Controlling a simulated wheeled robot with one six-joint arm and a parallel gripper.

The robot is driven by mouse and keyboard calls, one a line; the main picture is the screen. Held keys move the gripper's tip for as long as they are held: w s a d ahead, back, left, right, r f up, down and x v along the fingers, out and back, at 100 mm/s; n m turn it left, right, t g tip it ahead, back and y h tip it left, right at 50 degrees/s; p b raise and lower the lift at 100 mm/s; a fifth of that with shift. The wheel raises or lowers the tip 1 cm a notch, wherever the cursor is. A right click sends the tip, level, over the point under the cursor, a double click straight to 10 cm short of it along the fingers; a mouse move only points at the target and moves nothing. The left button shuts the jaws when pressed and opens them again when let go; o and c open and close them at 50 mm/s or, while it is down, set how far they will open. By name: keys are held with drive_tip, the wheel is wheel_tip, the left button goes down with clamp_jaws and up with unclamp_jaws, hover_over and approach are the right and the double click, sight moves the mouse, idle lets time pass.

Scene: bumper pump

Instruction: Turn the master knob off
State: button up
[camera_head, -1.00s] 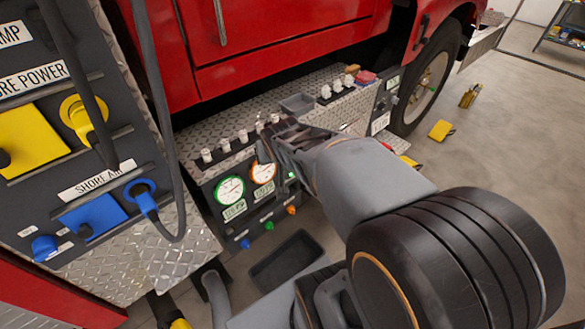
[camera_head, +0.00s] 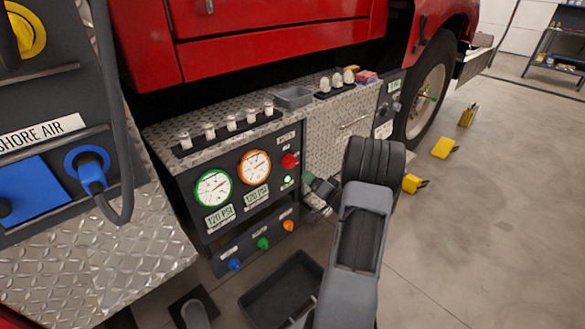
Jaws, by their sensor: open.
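A dark pump panel (camera_head: 225,240) under the red truck body carries a red knob (camera_head: 290,160) at its upper right, above a lit green light (camera_head: 288,180). Another dark panel (camera_head: 383,112) farther right, by the wheel, has a dark knob (camera_head: 396,106). The labels are too small to read, so I cannot tell which knob is the master. My gripper (camera_head: 312,193) is just below and right of the red knob, in front of the diamond-plate door, and apart from the knob. It is open, partly hidden by my own arm.
A dark tray (camera_head: 280,288) lies on the floor below. Yellow blocks (camera_head: 443,148) lie near the wheel (camera_head: 430,85).

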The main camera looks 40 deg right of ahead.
sight(294, 164)
drive_tip(key=w, duration=0.4)
drive_tip(key=w+b, duration=0.1)
drive_tip(key=w, duration=0.7)
drive_tip(key=shift+w+a+b, duration=0.2)
drive_tip(key=shift+a+b, duration=0.05)
drive_tip(key=shift+b, duration=0.1)
drive_tip(key=c, duration=0.9)
